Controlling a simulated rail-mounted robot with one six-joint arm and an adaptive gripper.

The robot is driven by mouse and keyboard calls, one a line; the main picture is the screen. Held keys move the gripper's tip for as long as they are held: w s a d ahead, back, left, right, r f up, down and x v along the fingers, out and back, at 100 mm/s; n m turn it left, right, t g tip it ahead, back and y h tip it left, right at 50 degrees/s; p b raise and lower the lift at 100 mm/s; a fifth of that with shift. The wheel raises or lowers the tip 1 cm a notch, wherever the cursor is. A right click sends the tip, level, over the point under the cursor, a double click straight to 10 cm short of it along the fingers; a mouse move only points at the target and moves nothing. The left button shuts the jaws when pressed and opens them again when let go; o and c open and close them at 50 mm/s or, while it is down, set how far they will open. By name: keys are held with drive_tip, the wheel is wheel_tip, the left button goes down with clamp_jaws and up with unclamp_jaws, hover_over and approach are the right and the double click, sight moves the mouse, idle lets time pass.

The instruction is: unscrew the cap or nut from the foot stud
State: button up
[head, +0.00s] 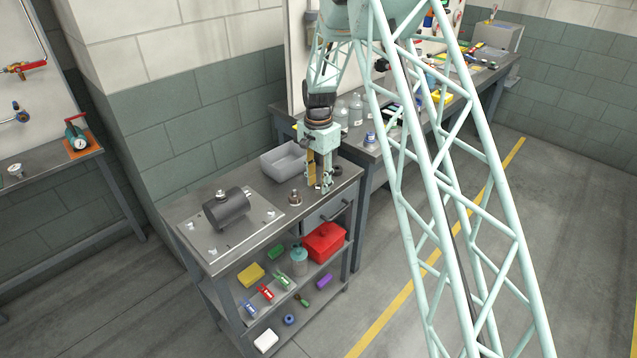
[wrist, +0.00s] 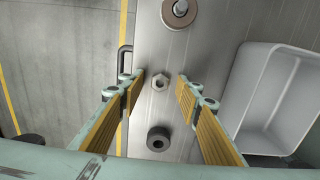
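A small round foot (head: 295,198) with a pale raised centre stands on the cart top, left of my gripper in the head view. It shows at the top edge of the wrist view (wrist: 180,12), partly cut off, beyond my fingertips. I cannot tell the cap or nut from the stud there. A silvery hex nut (wrist: 160,80) is on the metal top, seen between my fingers and apart from both. My gripper (head: 320,187) points down over the cart top. In the wrist view its two yellow-padded fingers (wrist: 160,78) are wide apart with nothing held.
A black ring (wrist: 158,138) lies near the nut. A grey bin (head: 284,160) stands close by. A dark cylinder (head: 227,208) sits on a plate (head: 205,248) at the cart's left. Shelves below hold a red box (head: 323,242) and several small items.

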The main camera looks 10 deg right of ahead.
idle(0.3)
wheel_tip(320, 180, up, 12)
idle(0.8)
drive_tip(key=shift+c, duration=0.4)
clamp_jaws()
drive_tip(key=shift+r, duration=0.15)
idle(1.0)
